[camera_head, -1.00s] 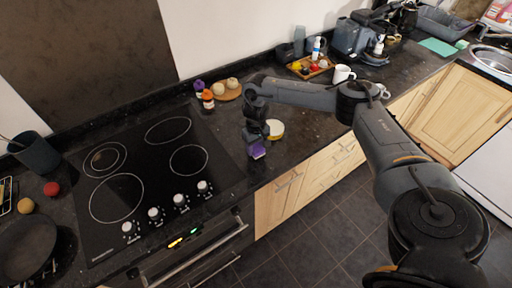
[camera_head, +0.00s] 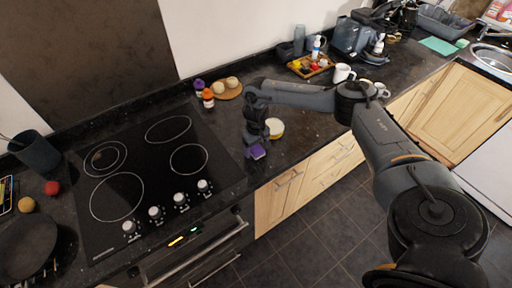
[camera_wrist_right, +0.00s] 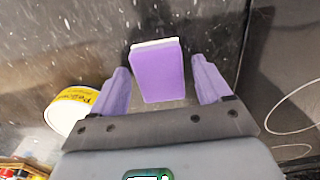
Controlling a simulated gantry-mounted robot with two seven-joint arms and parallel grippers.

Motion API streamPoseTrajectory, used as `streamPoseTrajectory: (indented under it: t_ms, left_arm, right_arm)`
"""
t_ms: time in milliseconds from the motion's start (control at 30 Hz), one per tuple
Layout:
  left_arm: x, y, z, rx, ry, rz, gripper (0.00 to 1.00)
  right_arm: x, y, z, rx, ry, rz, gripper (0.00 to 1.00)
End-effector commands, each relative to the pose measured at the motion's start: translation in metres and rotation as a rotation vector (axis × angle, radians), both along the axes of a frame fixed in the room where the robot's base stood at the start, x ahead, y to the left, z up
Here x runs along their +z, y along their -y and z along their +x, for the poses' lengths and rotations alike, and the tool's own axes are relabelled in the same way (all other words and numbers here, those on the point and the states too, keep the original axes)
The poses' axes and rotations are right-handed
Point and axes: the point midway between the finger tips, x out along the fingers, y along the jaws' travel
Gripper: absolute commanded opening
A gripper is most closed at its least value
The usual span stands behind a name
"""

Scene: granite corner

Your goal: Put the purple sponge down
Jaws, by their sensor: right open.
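The purple sponge (camera_wrist_right: 158,74) has a white layer along its far edge. In the right wrist view it lies between the two purple fingers of my right gripper (camera_wrist_right: 165,88), with a gap on each side. In the head view the sponge (camera_head: 257,152) is on the dark granite counter, near its front edge and right of the hob. My right gripper (camera_head: 255,143) is open right above and around it, pointing down. My left gripper is not in view.
The hob (camera_head: 228,170) is just left of the sponge. A yellow-labelled tub (camera_head: 275,129) stands close behind and to the right; it also shows in the wrist view (camera_wrist_right: 70,107). Spice jars and a round board (camera_head: 229,93) are further back.

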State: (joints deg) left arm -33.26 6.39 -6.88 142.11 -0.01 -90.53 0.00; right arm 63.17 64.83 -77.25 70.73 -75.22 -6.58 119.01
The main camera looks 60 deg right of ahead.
Motion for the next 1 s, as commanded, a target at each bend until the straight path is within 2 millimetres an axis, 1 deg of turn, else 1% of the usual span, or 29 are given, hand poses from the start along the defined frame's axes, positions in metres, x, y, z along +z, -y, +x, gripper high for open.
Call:
streamPoseTrajectory:
  t_ms: [167, 267, 333, 500, 533, 600, 700, 833, 1000]
  left_arm:
    - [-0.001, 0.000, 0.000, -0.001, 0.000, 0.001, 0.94]
    - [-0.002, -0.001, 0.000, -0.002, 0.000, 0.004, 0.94]
    - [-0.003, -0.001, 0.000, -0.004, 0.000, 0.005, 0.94]
    - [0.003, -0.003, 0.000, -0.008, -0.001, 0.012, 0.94]
    - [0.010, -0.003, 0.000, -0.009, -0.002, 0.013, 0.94]
    - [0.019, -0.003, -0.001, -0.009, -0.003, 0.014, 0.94]
    - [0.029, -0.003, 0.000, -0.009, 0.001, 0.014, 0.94]
    - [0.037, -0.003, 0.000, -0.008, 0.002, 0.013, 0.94]
    - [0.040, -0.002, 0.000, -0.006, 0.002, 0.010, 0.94]
  right_arm:
    - [0.009, 0.000, 0.001, 0.001, 0.001, 0.000, 0.77]
    - [0.021, 0.000, 0.001, 0.000, 0.003, 0.001, 0.77]
    - [0.033, 0.000, 0.001, 0.001, 0.004, 0.000, 0.77]
    - [0.068, 0.000, 0.001, 0.001, 0.004, 0.000, 0.77]
    - [0.078, 0.000, 0.001, 0.001, 0.005, 0.000, 0.77]
    - [0.091, 0.000, 0.001, 0.001, 0.004, -0.002, 0.77]
    - [0.105, 0.000, 0.001, 0.000, 0.003, 0.000, 0.77]
    - [0.117, 0.000, 0.001, 0.001, 0.002, -0.001, 0.77]
    - [0.123, 0.000, 0.000, 0.000, 0.000, 0.000, 0.77]
